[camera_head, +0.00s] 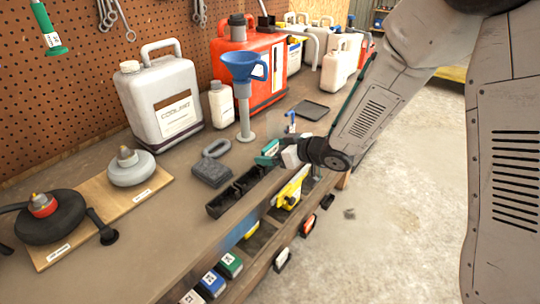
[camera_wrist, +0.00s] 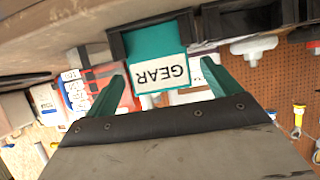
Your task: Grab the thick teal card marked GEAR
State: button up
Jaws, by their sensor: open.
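The thick teal card (camera_wrist: 158,42) shows upside down in the wrist view, with its white label reading GEAR. It sits in a black holder (camera_wrist: 116,45), whose dark walls show on both sides of it. My gripper (camera_wrist: 162,72) is open, with one teal finger to the left of the card and one to the right. Gaps show between the fingers and the label. In the head view my gripper (camera_head: 270,152) is at the bench's front edge, by the far end of a black compartment tray (camera_head: 222,208). There the card cannot be told apart from the teal fingers.
On the bench (camera_head: 150,235) stand a blue funnel (camera_head: 243,66), a white coolant jug (camera_head: 160,105), a red can (camera_head: 262,62) and a grey padlock-shaped block (camera_head: 212,172). Below the edge, a shelf holds several coloured labelled items (camera_head: 230,264). The floor (camera_head: 400,200) at right is open.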

jog(key=shift+a, duration=0.1)
jog(key=c, duration=1.1)
jog(key=shift+o, duration=0.2)
